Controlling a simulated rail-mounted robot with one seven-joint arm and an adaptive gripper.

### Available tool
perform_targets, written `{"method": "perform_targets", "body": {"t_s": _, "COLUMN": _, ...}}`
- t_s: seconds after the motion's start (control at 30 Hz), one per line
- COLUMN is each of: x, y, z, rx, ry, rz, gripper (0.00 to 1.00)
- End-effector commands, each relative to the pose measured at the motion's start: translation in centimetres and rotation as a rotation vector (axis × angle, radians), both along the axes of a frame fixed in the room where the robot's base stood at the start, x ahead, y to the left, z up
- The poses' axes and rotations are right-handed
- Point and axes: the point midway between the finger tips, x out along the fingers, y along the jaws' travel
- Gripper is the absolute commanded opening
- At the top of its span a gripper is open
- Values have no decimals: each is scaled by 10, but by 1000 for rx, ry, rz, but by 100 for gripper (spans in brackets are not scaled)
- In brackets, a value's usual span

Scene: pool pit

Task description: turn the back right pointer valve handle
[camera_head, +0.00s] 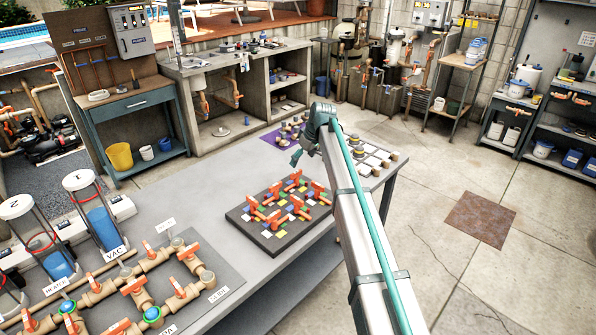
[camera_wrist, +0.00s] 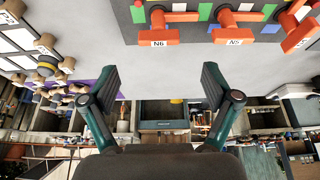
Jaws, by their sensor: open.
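A dark board (camera_head: 240,220) with coloured tiles carries several orange pointer handles on the grey table. In the head view, one handle (camera_head: 296,178) is at its far edge and another (camera_head: 319,190) at its right. In the wrist view, the handle labelled N6 (camera_wrist: 172,16) and the handle labelled N5 (camera_wrist: 234,24) are at the top, with a third orange handle (camera_wrist: 299,33) at the upper right. I cannot tell which is the back right one. My gripper (camera_head: 297,157) is beyond the board's far edge. Its fingers (camera_wrist: 160,80) are spread, empty and apart from the handles.
A purple mat (camera_head: 276,137) and a grid of pale tiles with knobs (camera_head: 374,158) lie at the table's far end. A pipe panel with orange handles (camera_head: 136,286) is at the near left. Bare tabletop (camera_head: 205,200) lies between the pipe panel and the board.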

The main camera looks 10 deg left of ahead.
Motion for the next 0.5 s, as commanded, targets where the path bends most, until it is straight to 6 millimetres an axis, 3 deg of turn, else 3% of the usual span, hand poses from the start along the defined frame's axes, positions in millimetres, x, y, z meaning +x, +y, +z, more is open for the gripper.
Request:
{"method": "perform_targets", "body": {"t_s": 0.3, "x": 13, "y": 17, "z": -49, "rx": -1, "ry": 2, "rz": 0, "gripper": 88}}
{"method": "perform_targets", "body": {"t_s": 0.5, "x": 18, "y": 22, "z": -67, "rx": -1, "ry": 1, "rz": 0, "gripper": 88}}
